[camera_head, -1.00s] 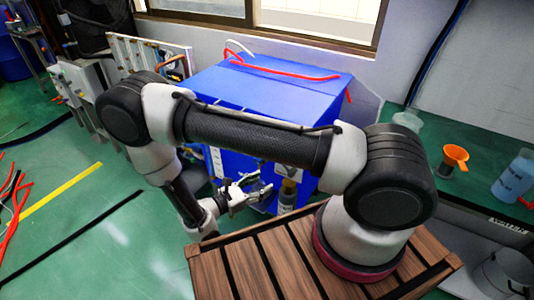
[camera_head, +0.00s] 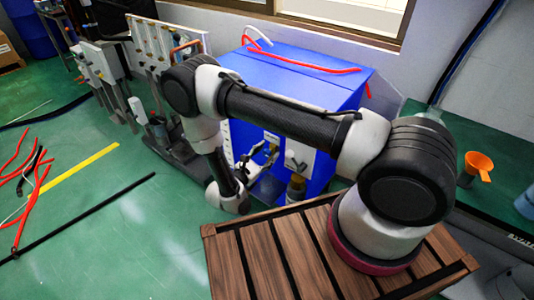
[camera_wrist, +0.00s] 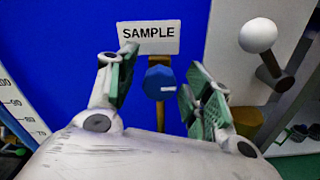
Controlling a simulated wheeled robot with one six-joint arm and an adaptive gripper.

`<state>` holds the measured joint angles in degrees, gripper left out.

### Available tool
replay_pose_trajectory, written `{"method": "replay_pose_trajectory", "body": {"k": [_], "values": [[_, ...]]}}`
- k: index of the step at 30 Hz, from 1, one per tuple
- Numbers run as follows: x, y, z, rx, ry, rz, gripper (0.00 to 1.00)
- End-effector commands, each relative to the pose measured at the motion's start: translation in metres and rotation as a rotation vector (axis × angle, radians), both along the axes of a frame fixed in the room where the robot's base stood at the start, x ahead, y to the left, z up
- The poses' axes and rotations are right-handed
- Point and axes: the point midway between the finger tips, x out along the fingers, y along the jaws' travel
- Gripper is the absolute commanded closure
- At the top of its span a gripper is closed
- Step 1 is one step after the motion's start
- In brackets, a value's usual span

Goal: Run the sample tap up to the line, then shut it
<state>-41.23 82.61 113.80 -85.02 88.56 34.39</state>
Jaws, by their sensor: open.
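The blue sample tap knob (camera_wrist: 159,82) sits on a brass-coloured stem under a white SAMPLE sign (camera_wrist: 149,37) on the blue cabinet front. In the wrist view it lies between the fingers of my gripper (camera_wrist: 160,88), a little ahead of them. The gripper is open, with green pads on both sides of the knob and a visible gap to each. In the head view my gripper (camera_head: 262,158) is close to the cabinet front (camera_head: 318,165). A graduated scale (camera_wrist: 14,108), numbered 70 to 100, shows at the left of the wrist view. I cannot make out any liquid level or marked line.
A white ball-ended lever (camera_wrist: 258,35) stands right of the tap on a pale plate. A bottle (camera_head: 296,188) stands by the cabinet, right of my gripper. A wooden slatted platform (camera_head: 290,245) is in front. Red hose (camera_head: 300,65) lies on the cabinet top.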

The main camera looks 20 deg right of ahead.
Motion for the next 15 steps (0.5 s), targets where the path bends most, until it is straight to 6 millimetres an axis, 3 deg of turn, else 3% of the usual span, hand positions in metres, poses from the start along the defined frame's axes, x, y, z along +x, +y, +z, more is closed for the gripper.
{"method": "replay_pose_trajectory", "body": {"k": [10,15], "values": [[0.0035,-0.0052,0.0001,-0.001,0.001,0.000,0.49],[0.0035,-0.0053,0.0000,-0.001,0.001,0.000,0.80]]}}
